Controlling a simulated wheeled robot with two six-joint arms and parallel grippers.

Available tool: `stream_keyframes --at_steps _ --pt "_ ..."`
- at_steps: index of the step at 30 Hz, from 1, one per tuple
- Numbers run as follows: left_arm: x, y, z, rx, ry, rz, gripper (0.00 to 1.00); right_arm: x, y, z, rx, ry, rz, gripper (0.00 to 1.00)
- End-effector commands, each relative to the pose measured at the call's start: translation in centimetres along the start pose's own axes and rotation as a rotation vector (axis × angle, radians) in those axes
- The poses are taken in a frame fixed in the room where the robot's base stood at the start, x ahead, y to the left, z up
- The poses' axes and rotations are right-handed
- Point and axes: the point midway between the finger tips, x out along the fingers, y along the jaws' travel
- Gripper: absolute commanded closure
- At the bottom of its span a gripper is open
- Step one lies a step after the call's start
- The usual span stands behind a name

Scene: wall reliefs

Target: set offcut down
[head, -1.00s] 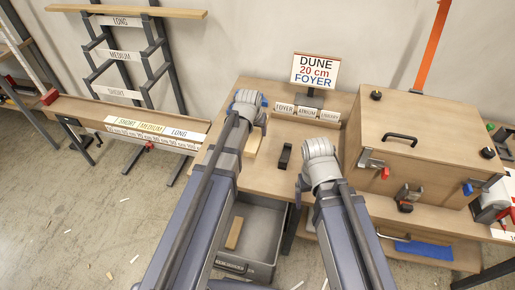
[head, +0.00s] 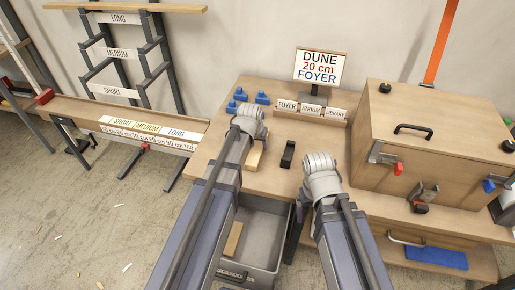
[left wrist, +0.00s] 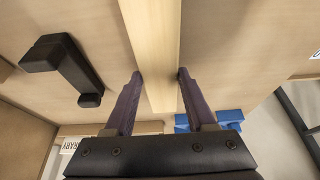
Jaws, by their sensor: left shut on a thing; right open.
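The offcut (left wrist: 152,45), a pale wooden strip, runs between the two fingers of my left gripper (left wrist: 160,76) in the left wrist view. The gripper is shut on it. In the head view a part of the offcut (head: 254,156) shows beside my left gripper, over the wooden table (head: 270,182); my arm hides the rest. I cannot tell whether it touches the tabletop. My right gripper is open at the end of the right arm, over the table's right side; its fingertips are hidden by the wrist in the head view.
A grey bin (head: 262,238) below holds a wood strip (head: 233,239). A large wooden box (head: 435,140) stands at the right.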

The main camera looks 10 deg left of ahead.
Motion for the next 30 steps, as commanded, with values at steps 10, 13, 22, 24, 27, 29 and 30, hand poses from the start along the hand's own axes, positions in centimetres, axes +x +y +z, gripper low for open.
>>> stream_keyframes --at_steps 10,13,22,24,27,29,30 --pt "0.33 0.0 0.13 0.0 0.0 0.0 1.0 0.35 -0.03 -0.02 0.0 0.0 0.0 0.15" --pt "0.13 0.0 0.05 0.0 0.0 0.0 0.33 0.14 -0.01 -0.01 0.0 0.0 0.0 0.15" --pt "0.13 0.0 0.06 0.0 0.0 0.0 0.15 0.14 -0.01 -0.01 0.0 0.0 0.0 0.15" --pt "0.13 0.0 0.06 0.0 0.0 0.0 0.15 0.14 -0.01 -0.01 0.0 0.0 0.0 0.15" --pt "0.03 0.0 0.01 0.0 0.0 0.0 0.15 0.03 0.0 0.0 0.0 0.0 0.0 0.15" --pt "-0.13 0.0 -0.06 0.0 0.0 0.0 0.15 -0.15 0.01 0.01 0.0 0.0 0.0 0.15" --pt "-0.3 0.0 -0.12 0.0 0.0 0.0 0.15 -0.32 0.03 0.02 0.0 0.0 0.0 0.15"
